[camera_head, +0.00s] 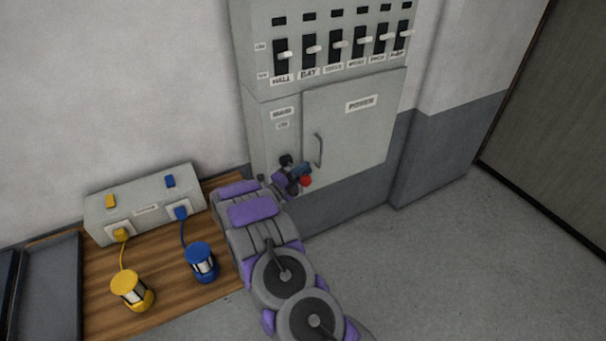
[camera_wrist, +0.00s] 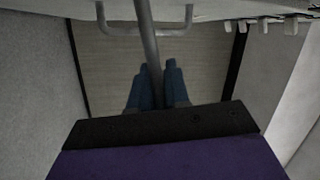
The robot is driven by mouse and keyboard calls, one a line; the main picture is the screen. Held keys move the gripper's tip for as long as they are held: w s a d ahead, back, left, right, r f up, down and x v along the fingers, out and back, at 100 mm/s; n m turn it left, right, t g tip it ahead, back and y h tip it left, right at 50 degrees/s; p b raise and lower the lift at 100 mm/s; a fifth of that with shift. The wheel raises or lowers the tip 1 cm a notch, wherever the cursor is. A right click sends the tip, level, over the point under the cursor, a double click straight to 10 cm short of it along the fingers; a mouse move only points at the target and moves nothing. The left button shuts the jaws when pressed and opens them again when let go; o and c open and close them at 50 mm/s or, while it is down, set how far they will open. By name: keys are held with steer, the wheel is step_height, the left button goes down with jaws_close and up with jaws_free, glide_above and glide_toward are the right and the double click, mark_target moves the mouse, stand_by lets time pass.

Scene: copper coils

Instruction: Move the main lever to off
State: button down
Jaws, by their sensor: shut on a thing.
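The main lever shows in the wrist view as a grey rod (camera_wrist: 149,45) running down between my fingers. In the head view, a red knob (camera_head: 306,181), seemingly the lever's end, sticks out beside my fingers at the cabinet's lower left. My gripper (camera_head: 299,172) is in front of the cabinet's lower part, and its blue fingers (camera_wrist: 157,78) are shut on the rod. My arm and gripper hide the lever's base and most of its length. I cannot read its on or off marks.
The grey cabinet (camera_head: 280,145) has a door marked POWER (camera_head: 355,130) with a handle (camera_head: 319,150) right of my gripper. A row of breaker switches (camera_head: 338,47) is above. A wooden bench (camera_head: 165,266) at left holds a grey box (camera_head: 146,208), yellow lamp (camera_head: 132,291) and blue lamp (camera_head: 202,262).

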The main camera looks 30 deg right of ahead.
steer(key=shift+s+f+m+b, duration=0.2)
steer(key=shift+f+m+b, duration=0.6)
steer(key=shift+f+b, duration=0.1)
steer(key=c, duration=1.2)
jaws_free()
steer(key=shift+a+r, duration=0.1)
steer(key=s+a+r+p, duration=0.1)
steer(key=s, duration=0.4)
steer(key=s+a+r+p, duration=0.1)
steer(key=s+a+r, duration=0.1)
steer(key=s, duration=0.3)
steer(key=s+a+r+p, duration=0.1)
steer(key=s+r, duration=0.1)
steer(key=s, duration=0.3)
steer(key=shift+s+a, duration=0.15)
steer(key=shift+a, duration=0.2)
